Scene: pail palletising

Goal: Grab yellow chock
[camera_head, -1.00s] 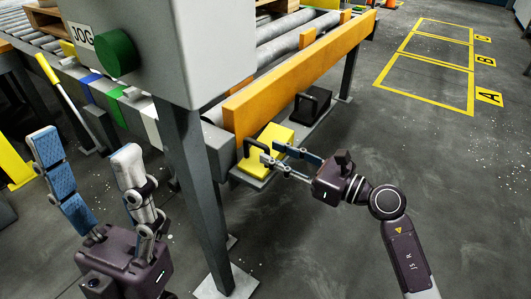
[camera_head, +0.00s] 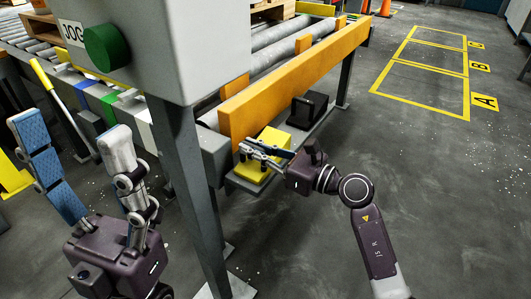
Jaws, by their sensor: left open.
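The yellow chock (camera_head: 250,172) sits on a low grey shelf beside the orange rail of the conveyor, in the middle of the head view. My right gripper (camera_head: 246,150) reaches in from the right, with its fingers over the chock's upper part and hiding some of it. Its fingers look close together; I cannot tell whether they touch the chock or its handle. My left gripper (camera_head: 72,133) is open and empty at the lower left, fingers pointing up, well away from the chock.
A black block with a handle (camera_head: 308,108) sits behind the chock on the shelf. The orange rail (camera_head: 295,80) runs above it. A grey post (camera_head: 188,180) and the control box with a green JOG button (camera_head: 108,48) stand between my arms. Floor at right is clear.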

